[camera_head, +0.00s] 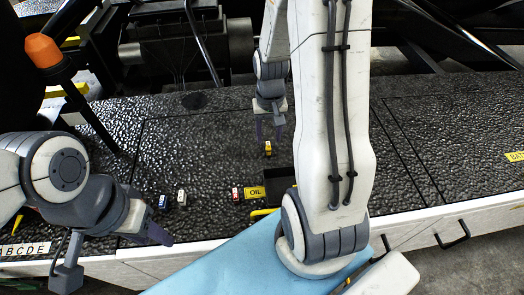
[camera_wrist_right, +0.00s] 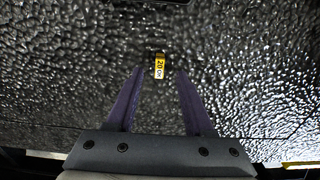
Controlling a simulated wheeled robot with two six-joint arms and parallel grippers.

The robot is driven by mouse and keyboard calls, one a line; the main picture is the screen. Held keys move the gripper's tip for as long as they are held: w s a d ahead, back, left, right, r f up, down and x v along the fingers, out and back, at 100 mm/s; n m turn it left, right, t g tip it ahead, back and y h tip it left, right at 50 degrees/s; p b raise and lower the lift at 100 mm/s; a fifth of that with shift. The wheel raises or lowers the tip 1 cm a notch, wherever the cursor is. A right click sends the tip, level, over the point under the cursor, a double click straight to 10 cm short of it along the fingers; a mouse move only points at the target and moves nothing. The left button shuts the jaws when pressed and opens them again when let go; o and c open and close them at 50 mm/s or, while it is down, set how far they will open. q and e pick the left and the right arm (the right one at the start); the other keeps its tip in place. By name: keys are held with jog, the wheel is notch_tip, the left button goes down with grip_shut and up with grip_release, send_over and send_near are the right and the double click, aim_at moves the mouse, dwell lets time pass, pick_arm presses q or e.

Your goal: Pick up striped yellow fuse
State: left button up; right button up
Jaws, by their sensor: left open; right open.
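The yellow fuse (camera_head: 268,148) stands on the dark textured deck below my right gripper (camera_head: 269,133). In the right wrist view the fuse (camera_wrist_right: 159,67) shows a yellow and white face with a "20" marking, between the tips of the open fingers and apart from both. My right gripper (camera_wrist_right: 162,75) holds nothing. Whether the fuse carries stripes is hard to make out. My left gripper (camera_head: 112,256) is open and empty at the lower left, over the front edge of the deck.
A blue fuse (camera_head: 162,201), a white fuse (camera_head: 182,197) and a red fuse (camera_head: 235,193) stand nearer the front. The red one is beside a yellow "OIL" label (camera_head: 255,192). An orange-capped post (camera_head: 43,50) rises at left. Machinery lines the back.

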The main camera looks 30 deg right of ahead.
aim_at(268, 144)
jog(key=shift+w+d+f, duration=0.1)
jog(key=shift+w+f, duration=0.1)
jog(key=shift+f, duration=1.3)
jog(key=shift+w+f, duration=0.2)
jog(key=shift+f, duration=1.3)
grip_shut()
